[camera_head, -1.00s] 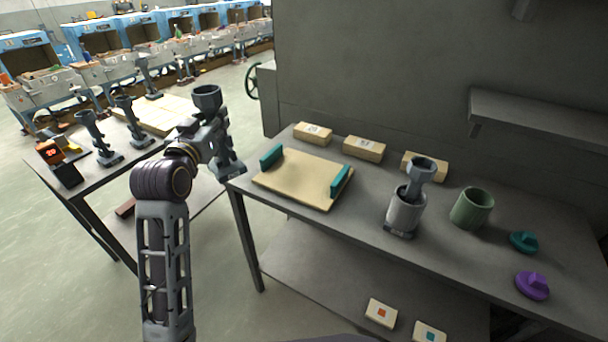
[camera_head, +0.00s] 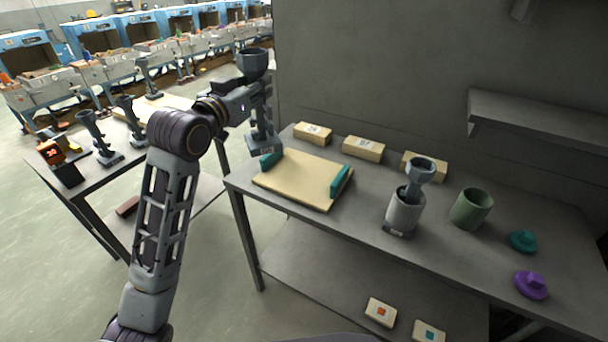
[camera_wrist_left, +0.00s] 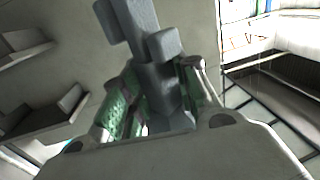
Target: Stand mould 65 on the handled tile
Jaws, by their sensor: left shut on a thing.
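The handled tile (camera_head: 305,184), a flat tan slab with a teal handle on each of two opposite sides, lies on the right-hand table. My left gripper (camera_head: 258,98) is shut on a grey mould (camera_head: 254,62) with a funnel-shaped cup, a stem and a block base. The mould is upright, its base overlapping the tile's far left corner and handle in the head view; I cannot tell its height. I cannot read its number. In the left wrist view green finger pads press both sides of the mould's stem (camera_wrist_left: 158,80). My right gripper is not in view.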

